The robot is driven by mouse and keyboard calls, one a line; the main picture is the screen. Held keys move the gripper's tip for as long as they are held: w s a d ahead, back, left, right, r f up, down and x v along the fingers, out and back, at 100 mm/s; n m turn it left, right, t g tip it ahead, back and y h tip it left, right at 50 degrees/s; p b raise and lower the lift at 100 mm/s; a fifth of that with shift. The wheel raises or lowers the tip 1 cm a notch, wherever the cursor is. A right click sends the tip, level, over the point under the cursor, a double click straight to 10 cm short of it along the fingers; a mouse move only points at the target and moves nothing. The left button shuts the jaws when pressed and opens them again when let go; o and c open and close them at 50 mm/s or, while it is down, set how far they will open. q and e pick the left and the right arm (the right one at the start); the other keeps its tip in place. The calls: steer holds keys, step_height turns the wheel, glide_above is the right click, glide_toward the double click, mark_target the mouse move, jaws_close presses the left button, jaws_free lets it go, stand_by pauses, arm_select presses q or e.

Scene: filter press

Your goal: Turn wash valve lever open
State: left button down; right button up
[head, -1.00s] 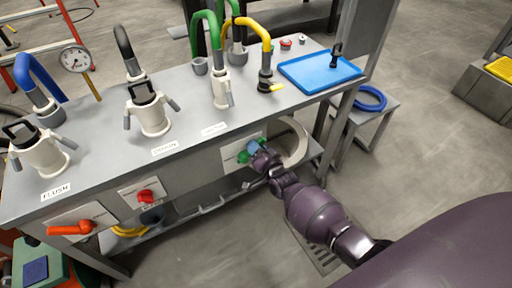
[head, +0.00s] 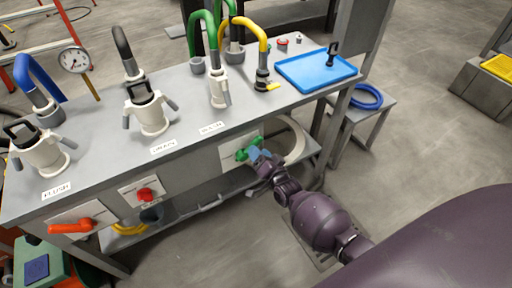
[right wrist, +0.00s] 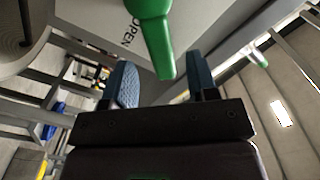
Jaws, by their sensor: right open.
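The green wash valve lever (head: 242,154) sits on a white plate on the front face of the bench, below the WASH label. It also shows large at the top of the right wrist view (right wrist: 154,35), pointing down in the picture, beside the printed word OPEN. My right gripper (head: 256,154) is at the lever, with its blue fingers partly overlapping it. In the right wrist view, the two fingers (right wrist: 164,82) are apart, and the lever's end shows above and between them. I cannot tell whether they touch it. My left gripper is not in view.
An orange lever (head: 72,227) and a red valve knob (head: 145,194) are on the same bench front, to the left. A blue tray (head: 316,70) lies on the bench top. A coiled cream hose (head: 296,140) hangs right of the lever.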

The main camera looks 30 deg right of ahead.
steer(key=s+p, duration=0.1)
steer(key=s, duration=0.6)
steer(key=shift+w+d, duration=0.1)
steer(key=shift+d, duration=0.05)
stand_by(0.3)
